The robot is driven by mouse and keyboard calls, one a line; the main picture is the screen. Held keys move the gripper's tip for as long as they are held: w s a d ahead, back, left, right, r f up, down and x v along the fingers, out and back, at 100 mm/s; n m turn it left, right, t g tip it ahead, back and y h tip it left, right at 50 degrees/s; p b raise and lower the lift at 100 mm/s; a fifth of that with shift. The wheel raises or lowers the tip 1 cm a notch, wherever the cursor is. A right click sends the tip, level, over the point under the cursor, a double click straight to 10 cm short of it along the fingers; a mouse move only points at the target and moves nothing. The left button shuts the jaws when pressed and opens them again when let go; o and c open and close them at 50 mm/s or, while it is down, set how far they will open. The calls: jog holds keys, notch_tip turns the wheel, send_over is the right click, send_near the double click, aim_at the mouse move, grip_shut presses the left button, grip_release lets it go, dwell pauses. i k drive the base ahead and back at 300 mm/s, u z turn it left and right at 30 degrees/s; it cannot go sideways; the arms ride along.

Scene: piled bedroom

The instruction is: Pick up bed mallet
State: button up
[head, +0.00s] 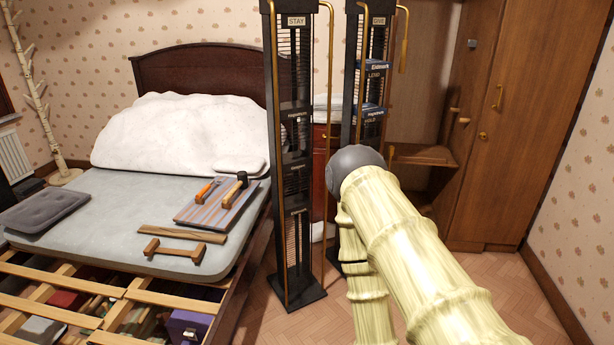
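A mallet (233,194) with a dark head and a pale wooden handle lies on a striped board (205,218) on the bed. An orange-handled tool (206,191) lies beside it on the same board, to its left. The board rests on the grey mattress (122,205), near its right edge. My arm reaches in from the lower right, well to the right of the bed, with a column stand between. My gripper is not visible in the head view.
Two black column stands (296,210) (370,75) rise right of the bed. A plank (182,233) and a wooden bar with end blocks (174,250) lie in front of the board. Open bed slats (75,290) are nearer. A wardrobe (520,120) stands right, with some bare floor before it.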

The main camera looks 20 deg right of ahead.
aim_at(242, 175)
jog(key=z, duration=0.3)
jog(key=i, duration=1.3)
jog(key=u, duration=0.65)
